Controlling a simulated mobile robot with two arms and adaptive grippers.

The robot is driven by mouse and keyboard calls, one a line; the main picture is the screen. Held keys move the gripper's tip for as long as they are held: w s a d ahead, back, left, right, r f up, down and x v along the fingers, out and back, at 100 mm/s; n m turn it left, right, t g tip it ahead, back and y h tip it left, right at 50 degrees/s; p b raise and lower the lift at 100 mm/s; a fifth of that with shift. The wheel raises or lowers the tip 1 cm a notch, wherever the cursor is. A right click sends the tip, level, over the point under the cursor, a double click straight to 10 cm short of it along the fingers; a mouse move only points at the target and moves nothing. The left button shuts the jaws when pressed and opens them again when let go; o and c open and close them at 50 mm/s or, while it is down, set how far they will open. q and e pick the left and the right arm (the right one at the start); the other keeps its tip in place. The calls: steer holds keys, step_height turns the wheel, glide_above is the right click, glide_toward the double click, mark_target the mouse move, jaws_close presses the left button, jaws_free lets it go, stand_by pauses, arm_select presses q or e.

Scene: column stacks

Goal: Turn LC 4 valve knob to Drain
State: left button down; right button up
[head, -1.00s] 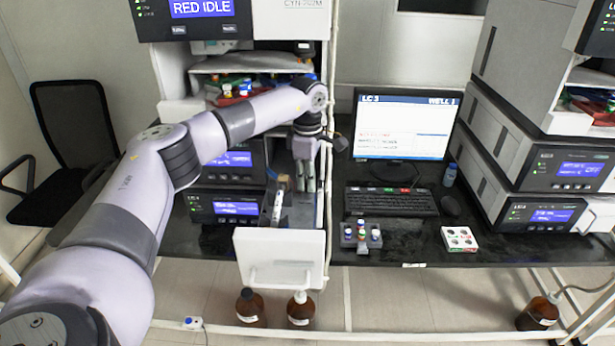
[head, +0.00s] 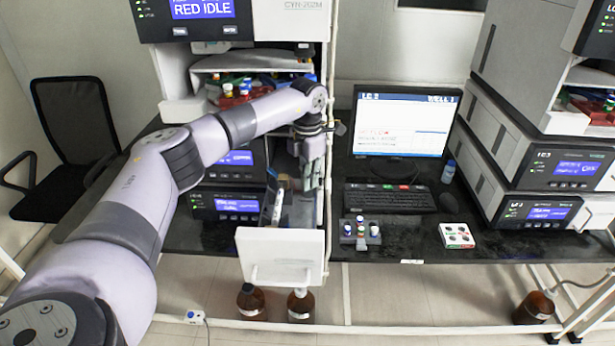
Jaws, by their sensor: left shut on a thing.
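My left gripper (head: 312,174) points down at the right side of the left instrument stack, in front of its open bay. Its fingers are shut on what seems to be the valve knob, which they hide. I cannot read the knob's marks or its position. The stack's lower module (head: 230,206) has a lit blue display, but its label is too small to read surely. A white panel (head: 282,256) with a handle stands open below the gripper. My right gripper is not in view.
A monitor (head: 403,122), keyboard (head: 390,198), vial rack (head: 361,232) and white tray (head: 456,236) are on the black bench to the right. Another instrument stack (head: 556,168) stands at far right. Brown bottles (head: 250,302) stand below. A white pole (head: 329,200) runs close beside the gripper.

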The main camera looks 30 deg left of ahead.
arm_select(q)
steer(key=shift+n, duration=0.7)
steer(key=c, duration=1.7)
jaws_free()
step_height(320, 180, up, 12)
steer(key=shift+f, duration=0.1)
